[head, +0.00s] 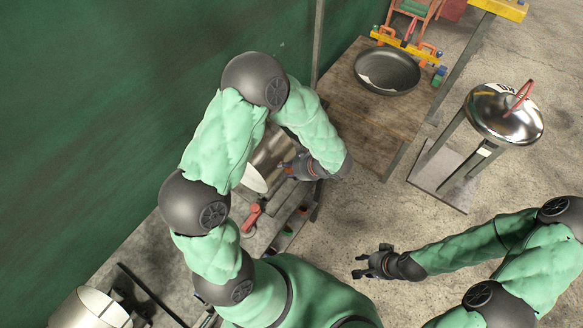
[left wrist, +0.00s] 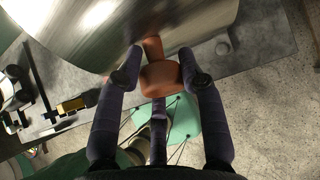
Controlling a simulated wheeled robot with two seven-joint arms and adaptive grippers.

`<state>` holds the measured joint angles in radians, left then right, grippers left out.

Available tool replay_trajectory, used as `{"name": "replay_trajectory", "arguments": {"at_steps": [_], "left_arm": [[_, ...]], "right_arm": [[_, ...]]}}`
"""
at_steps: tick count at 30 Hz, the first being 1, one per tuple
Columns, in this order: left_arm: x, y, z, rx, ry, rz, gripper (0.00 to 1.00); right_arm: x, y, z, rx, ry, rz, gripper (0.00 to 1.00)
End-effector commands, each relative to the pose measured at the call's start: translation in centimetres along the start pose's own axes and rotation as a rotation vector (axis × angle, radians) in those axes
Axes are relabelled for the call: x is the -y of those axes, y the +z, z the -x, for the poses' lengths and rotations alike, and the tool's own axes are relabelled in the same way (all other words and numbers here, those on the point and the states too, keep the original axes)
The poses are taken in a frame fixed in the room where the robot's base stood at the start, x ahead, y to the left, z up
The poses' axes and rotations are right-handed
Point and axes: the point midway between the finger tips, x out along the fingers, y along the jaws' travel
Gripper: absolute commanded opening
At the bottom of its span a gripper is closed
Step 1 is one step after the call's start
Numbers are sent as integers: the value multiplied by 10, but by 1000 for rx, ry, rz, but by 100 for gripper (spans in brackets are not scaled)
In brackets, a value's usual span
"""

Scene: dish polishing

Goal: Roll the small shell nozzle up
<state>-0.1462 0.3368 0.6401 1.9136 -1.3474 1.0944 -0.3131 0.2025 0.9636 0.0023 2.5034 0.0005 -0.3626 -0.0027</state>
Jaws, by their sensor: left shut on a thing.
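A large shiny metal shell (head: 270,150) stands at the workbench, partly hidden by my left arm. Its curved wall fills the top of the left wrist view (left wrist: 130,30). My left gripper (head: 292,168) is beside this wall. In the left wrist view, my left gripper (left wrist: 160,78) is shut on an orange-brown knob (left wrist: 160,74), whose stem reaches up to the metal wall. I cannot tell if this knob is the small shell nozzle or its handle. My right gripper (head: 362,266) is open and empty above the floor, away from the bench.
A red lever (head: 251,216) stands on the bench near the shell. A dark pan (head: 387,71) lies on the wooden table (head: 350,105). A polished metal dome (head: 495,115) stands at the right. A pale open cylinder (head: 92,308) is at the lower left. A green wall backs the bench.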

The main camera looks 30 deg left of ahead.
Motion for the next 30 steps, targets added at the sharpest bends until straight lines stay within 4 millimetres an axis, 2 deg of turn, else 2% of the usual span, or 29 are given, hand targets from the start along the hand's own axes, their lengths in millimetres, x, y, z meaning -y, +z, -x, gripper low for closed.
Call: {"name": "replay_trajectory", "arguments": {"at_steps": [1,9,26,27,29,30], "left_arm": [[4,12,7,-27,-8,10,0],[4,26,13,-139,-8,6,0],[4,27,13,-173,-9,3,0],[4,27,13,-174,-8,3,47],[4,27,12,-174,-8,3,60],[4,27,12,-174,-7,3,60]], "right_arm": [[3,0,9,0,0,0,40],[9,1,24,0,0,0,40],[10,1,27,0,0,0,40],[10,1,27,0,0,0,40],[10,1,27,0,0,0,40],[10,1,27,0,0,0,40]]}}
